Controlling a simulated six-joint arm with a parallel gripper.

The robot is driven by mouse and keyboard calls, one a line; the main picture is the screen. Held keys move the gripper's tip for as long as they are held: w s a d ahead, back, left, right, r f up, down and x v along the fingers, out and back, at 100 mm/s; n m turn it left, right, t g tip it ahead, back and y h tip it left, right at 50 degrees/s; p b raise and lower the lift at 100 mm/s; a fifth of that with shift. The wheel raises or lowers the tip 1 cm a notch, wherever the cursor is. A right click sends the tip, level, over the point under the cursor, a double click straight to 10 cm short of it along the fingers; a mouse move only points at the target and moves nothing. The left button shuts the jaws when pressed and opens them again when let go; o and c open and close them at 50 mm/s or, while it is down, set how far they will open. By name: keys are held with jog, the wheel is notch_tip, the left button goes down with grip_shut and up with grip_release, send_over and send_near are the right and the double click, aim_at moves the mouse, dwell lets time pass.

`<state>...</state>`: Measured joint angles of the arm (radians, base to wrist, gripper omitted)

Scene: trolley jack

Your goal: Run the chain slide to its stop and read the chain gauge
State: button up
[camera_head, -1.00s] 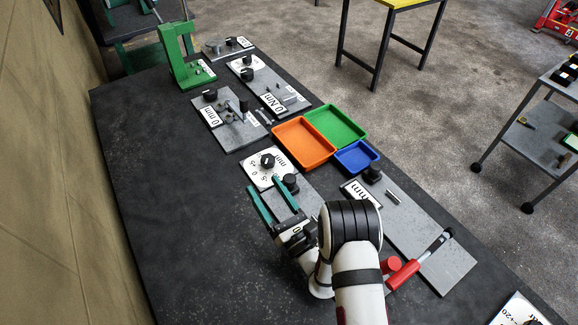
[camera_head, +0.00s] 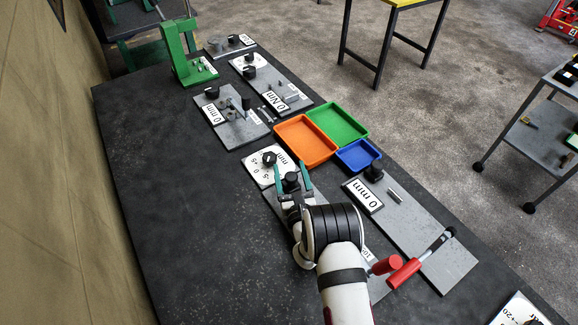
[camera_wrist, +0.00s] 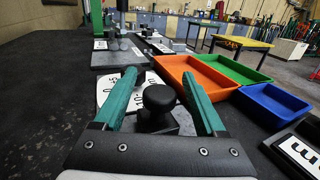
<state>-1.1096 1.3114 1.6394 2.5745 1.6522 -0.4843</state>
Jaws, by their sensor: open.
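My gripper (camera_head: 292,168) is open, its two teal fingers pointing away from me along the bench. A black round knob (camera_head: 291,180) on a dark block stands between the fingers; the wrist view shows this knob (camera_wrist: 158,98) with gaps on both sides, so I see no grip on it. Just beyond is a white dial plate (camera_head: 257,168) with a black pointer knob (camera_head: 269,157), partly hidden by the fingers in the wrist view. The knob's grey base plate (camera_head: 283,205) is partly covered by my arm. I cannot tell which gauge is the chain gauge.
Orange (camera_head: 306,141), green (camera_head: 340,122) and blue (camera_head: 357,156) trays lie beyond, to the right. A plate with a "0 mm" display (camera_head: 364,196) and red-handled parts (camera_head: 404,273) lies right of my arm. Other gauge plates and a green press (camera_head: 186,55) stand farther back. The bench's left side is clear.

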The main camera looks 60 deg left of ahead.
jog(key=shift+x, duration=0.85)
grip_shut()
